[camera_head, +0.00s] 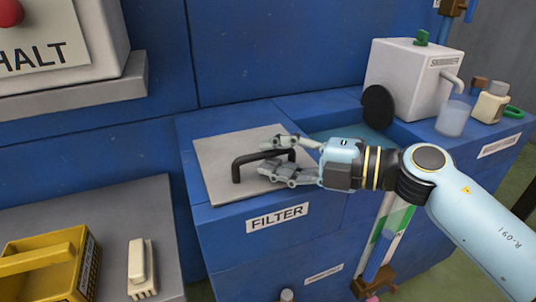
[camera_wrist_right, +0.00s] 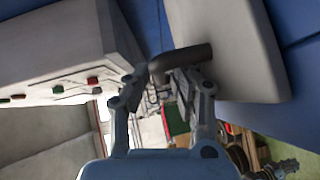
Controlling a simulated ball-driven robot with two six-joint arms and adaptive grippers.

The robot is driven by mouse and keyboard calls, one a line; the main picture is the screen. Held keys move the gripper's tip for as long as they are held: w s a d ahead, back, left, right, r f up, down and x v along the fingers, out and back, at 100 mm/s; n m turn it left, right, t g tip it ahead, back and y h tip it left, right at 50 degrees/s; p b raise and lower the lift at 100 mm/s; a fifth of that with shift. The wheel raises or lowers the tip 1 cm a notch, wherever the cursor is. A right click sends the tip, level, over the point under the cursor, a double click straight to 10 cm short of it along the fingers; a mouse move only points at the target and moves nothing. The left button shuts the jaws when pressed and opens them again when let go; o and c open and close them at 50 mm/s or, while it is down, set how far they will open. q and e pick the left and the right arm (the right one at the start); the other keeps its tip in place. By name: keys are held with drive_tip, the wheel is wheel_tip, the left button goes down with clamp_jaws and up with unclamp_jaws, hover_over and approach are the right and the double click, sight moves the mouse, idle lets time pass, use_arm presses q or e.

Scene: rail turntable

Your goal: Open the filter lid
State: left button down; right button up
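The filter lid (camera_head: 222,150) is a flat grey plate on top of the blue cabinet, above a white FILTER label (camera_head: 277,217). It lies flat and looks closed. A black bar handle (camera_head: 246,160) stands on it; the handle also shows in the right wrist view (camera_wrist_right: 182,62). My right gripper (camera_head: 277,157) reaches in from the right at the handle's right end. Its two fingers are spread, one on the far side and one on the near side of the bar, with a gap between them. Firm contact cannot be made out. My left gripper is not in view.
Right of the lid is a sunken blue basin (camera_head: 345,134) with a black disc (camera_head: 378,107) upright by a white SKIMMER box (camera_head: 405,80). A cup (camera_head: 453,118) and a jar (camera_head: 490,103) stand farther right. A yellow case (camera_head: 40,265) and white brush (camera_head: 140,268) lie front left.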

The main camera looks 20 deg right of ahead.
drive_tip(key=shift+w+a+f, duration=0.1)
drive_tip(key=shift+w+a, duration=0.4)
drive_tip(key=shift+a, duration=0.05)
clamp_jaws()
